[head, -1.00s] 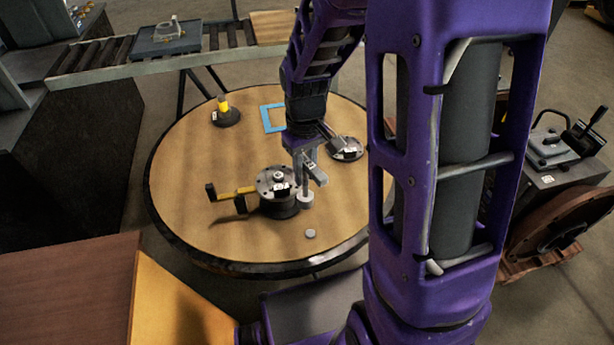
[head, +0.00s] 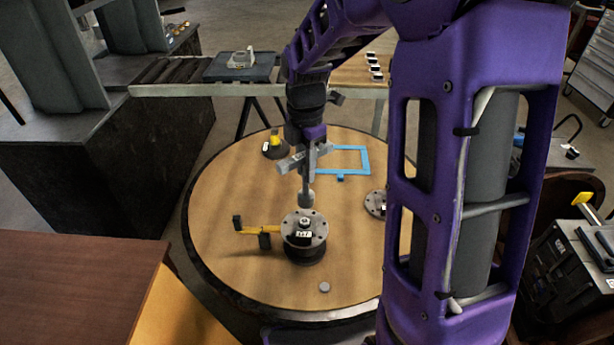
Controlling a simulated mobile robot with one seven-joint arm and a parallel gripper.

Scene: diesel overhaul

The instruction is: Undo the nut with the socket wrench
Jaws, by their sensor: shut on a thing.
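My gripper (head: 305,160) is shut on the socket wrench (head: 306,197), a grey upright tool with a thick round socket at its lower end. The nut (head: 305,222) sits in the middle of a round grey bolted flange (head: 289,228) on a dark cylindrical base on the round table. The socket's lower end shows just above and behind the nut in the picture, apparently apart from it. Exact height and alignment cannot be told. The nut shows uncovered, with a white label in front of it.
A yellow bar with black ends (head: 262,230) stands left of the flange. A small grey disc (head: 324,287) lies in front. A blue frame (head: 351,160), a yellow-topped piece (head: 275,147) and another flange (head: 376,203) lie farther back. The wooden table (head: 225,200) is otherwise mostly clear.

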